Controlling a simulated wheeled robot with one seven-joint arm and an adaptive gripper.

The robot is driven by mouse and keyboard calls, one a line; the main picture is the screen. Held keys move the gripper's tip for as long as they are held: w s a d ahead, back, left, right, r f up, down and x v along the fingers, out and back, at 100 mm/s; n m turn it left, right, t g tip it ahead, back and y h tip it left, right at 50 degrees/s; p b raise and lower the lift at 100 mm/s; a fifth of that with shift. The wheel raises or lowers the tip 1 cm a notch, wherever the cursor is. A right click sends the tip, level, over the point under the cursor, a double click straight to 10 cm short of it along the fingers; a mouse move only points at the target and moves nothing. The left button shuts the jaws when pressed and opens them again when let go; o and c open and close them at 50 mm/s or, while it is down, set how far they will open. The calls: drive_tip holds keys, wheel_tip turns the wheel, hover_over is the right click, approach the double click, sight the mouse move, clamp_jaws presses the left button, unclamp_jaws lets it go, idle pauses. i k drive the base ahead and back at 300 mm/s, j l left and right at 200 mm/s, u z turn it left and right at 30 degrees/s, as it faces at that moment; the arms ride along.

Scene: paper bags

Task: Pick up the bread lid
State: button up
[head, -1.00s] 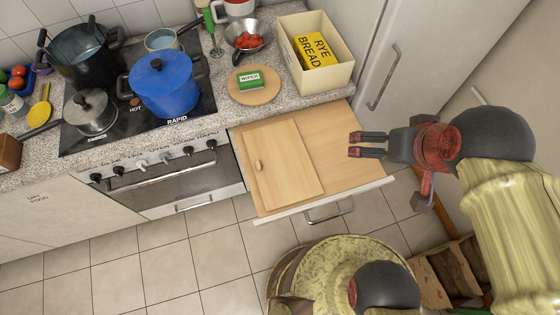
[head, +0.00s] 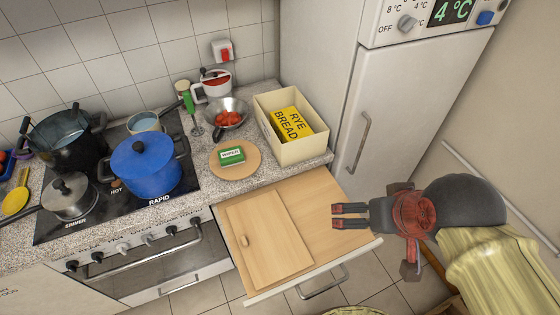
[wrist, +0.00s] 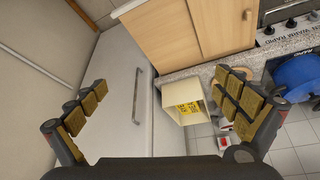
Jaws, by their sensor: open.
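I take this panel to be the bread lid.
A cream box (head: 304,146) holding a yellow rye bread pack (head: 292,124) stands on the counter behind the drawer. A round board (head: 235,165) carries a green pack (head: 231,156). A blue pot (head: 146,168) is on the stove. The fridge (head: 345,110) stands right of the counter.

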sight(271, 246)
drive_tip(key=j+u, duration=0.6)
drive_tip(key=u, duration=0.15)
